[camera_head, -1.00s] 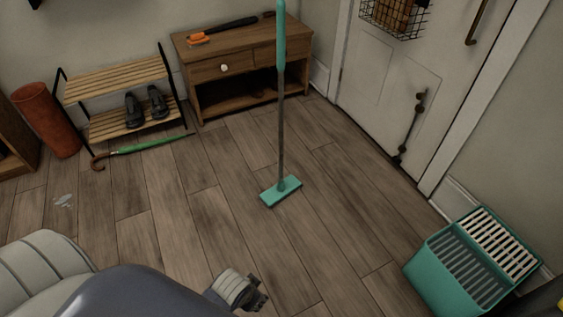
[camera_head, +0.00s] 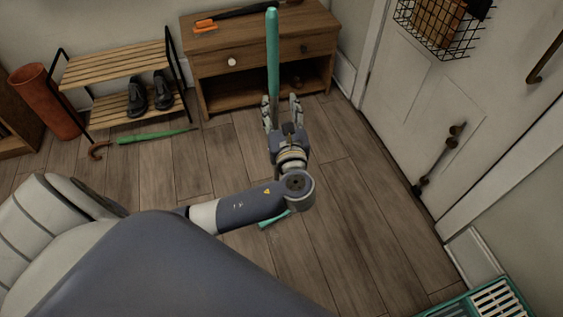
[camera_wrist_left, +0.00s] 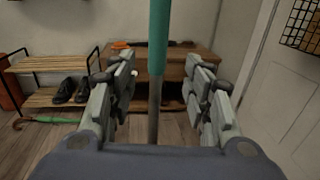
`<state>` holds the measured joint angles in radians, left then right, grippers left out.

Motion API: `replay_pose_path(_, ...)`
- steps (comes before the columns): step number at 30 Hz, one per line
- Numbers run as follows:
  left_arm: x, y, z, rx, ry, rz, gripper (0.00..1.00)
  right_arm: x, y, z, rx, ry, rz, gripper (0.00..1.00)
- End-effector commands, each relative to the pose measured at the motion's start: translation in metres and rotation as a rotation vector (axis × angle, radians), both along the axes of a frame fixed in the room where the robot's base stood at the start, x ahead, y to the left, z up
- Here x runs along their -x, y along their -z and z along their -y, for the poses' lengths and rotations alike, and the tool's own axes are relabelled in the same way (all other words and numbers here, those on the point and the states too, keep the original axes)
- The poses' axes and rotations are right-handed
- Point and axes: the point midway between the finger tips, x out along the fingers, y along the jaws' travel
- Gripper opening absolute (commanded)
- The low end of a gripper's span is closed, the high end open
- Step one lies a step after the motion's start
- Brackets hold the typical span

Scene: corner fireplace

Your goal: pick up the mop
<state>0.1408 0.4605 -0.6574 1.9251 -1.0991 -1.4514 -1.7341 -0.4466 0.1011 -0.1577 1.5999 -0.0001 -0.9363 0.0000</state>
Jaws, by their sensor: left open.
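The mop stands upright on the wooden floor, with a teal upper handle (camera_head: 272,55) and a grey lower pole. Its teal head shows only partly behind my left arm. My left gripper (camera_head: 282,102) is open, with its two fingers on either side of the mop handle. In the left wrist view the mop pole (camera_wrist_left: 154,105) runs between the open fingers (camera_wrist_left: 160,88), with a gap visible on both sides. My right gripper is not in view.
A wooden cabinet (camera_head: 215,62) stands behind the mop. A slatted shoe rack (camera_head: 115,68), a green umbrella (camera_head: 150,137) and a red-brown cylinder (camera_head: 45,100) are at the left. A teal bucket (camera_head: 460,307) is at lower right, near the white door (camera_head: 410,100). Floor right of the mop is clear.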

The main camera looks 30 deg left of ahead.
Motion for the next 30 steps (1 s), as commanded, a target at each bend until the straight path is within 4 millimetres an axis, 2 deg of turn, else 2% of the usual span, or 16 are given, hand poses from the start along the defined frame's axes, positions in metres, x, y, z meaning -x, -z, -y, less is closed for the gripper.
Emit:
replay_pose_path(6, -0.027, 0.001, -0.024, -0.003, -0.003, 0.002, 0.46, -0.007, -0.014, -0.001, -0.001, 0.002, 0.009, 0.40)
replay_pose_path(14, -0.042, 0.003, -0.037, 0.000, -0.002, 0.000, 0.46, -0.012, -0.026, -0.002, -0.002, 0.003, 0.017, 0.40)
replay_pose_path(22, -0.069, 0.007, -0.062, 0.001, -0.003, 0.001, 0.46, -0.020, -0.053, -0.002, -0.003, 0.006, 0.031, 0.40)
replay_pose_path(30, -0.076, 0.006, -0.067, 0.003, -0.001, -0.002, 0.46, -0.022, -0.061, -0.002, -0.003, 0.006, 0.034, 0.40)
